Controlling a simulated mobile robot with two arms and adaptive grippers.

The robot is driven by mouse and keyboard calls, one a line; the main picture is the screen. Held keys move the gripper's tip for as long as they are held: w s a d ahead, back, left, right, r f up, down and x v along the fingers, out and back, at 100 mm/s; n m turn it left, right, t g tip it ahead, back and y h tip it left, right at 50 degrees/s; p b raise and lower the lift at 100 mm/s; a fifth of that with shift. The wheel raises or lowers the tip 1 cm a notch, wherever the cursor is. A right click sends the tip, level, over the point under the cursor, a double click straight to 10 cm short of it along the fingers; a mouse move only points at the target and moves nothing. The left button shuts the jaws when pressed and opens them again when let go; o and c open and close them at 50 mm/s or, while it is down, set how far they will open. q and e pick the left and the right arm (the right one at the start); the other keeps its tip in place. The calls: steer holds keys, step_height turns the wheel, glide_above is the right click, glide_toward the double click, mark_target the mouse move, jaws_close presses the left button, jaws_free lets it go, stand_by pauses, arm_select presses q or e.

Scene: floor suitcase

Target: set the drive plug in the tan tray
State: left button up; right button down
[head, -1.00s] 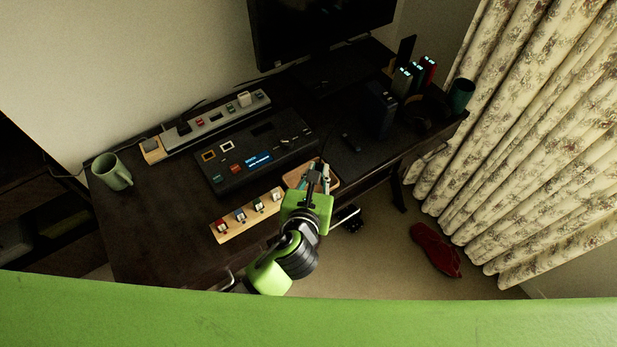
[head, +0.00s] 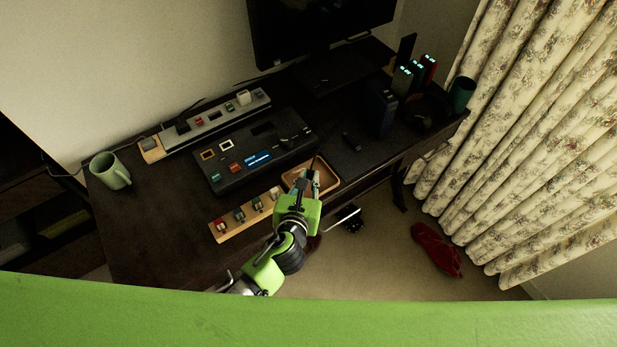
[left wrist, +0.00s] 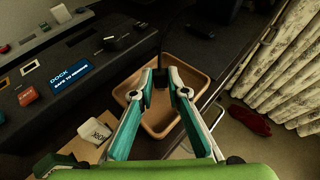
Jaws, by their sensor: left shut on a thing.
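The tan tray (head: 333,181) sits at the front edge of the dark desk, and its inside shows in the left wrist view (left wrist: 160,118). My left gripper (head: 309,178) is over the tray's left part in the head view. In the left wrist view its fingers (left wrist: 160,82) are shut on a small black drive plug (left wrist: 160,76), with a dark cable running up from it. The plug appears over the tray; whether it touches the tray floor cannot be told. In the head view the plug is too small to make out. My right gripper is not in view.
A black dock (head: 225,178) with a lit label lies left of the tray. A wooden strip (head: 228,229) with several small plugs lies in front. A green mug (head: 110,171) stands at the far left, and a dark box (head: 381,108) stands behind the tray.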

arm_select(q)
steer(key=o, duration=0.8)
steer(key=shift+c, duration=0.2)
steer(key=shift+r, duration=0.25)
steer(key=v, duration=1.2)
steer(key=shift+f, duration=0.15)
